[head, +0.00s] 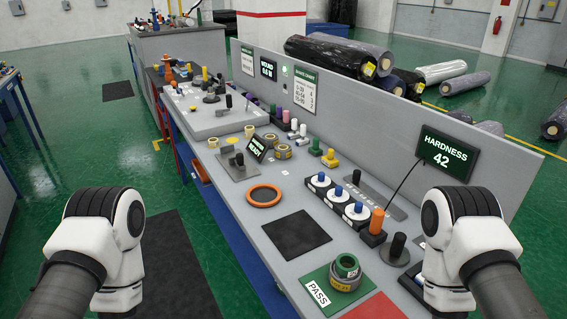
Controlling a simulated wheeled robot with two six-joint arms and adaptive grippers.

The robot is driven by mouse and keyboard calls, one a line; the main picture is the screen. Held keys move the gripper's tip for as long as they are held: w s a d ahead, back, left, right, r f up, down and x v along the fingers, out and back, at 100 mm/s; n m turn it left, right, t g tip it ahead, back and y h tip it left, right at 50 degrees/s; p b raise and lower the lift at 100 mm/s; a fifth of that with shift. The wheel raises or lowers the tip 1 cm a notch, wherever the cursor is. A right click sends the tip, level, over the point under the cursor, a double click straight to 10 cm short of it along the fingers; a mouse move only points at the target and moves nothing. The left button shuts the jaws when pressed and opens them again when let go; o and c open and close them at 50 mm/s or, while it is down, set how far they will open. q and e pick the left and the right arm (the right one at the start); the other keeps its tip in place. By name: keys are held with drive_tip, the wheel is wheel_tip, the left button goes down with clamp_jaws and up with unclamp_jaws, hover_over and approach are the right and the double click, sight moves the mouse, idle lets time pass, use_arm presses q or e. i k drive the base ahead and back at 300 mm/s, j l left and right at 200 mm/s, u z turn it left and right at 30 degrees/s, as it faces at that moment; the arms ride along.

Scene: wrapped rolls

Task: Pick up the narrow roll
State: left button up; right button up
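Several large wrapped rolls lie beyond the bench's grey partition. A thick black-wrapped roll (325,53) lies nearest the partition with a yellow label on its end. A slimmer shiny white roll (442,72) and a slim grey roll (465,84) lie on the floor to its right. A dark roll (557,120) is cut off by the right edge. Another grey roll (490,128) is partly hidden by the partition. I cannot tell which is the narrow roll. My two arms show at the lower left and lower right, but neither gripper is visible.
A long grey bench (228,210) with a partition (380,101) stands ahead, carrying rings, knobs and a green PASS pad (318,292). A hardness display (447,153) stands at its right. Green floor (60,110) is open at left, with dark mats.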

sight(282, 151)
drive_tip(key=i+j+z, duration=0.15)
drive_tip(key=z, duration=1.1)
drive_tip(key=j+z, duration=0.4)
drive_tip(key=j, duration=0.25)
drive_tip(key=j+z, duration=0.35)
drive_tip(key=j, duration=0.35)
drive_tip(key=k+j+z, duration=0.1)
drive_tip(key=j+z, duration=0.3)
drive_tip(key=j, duration=0.25)
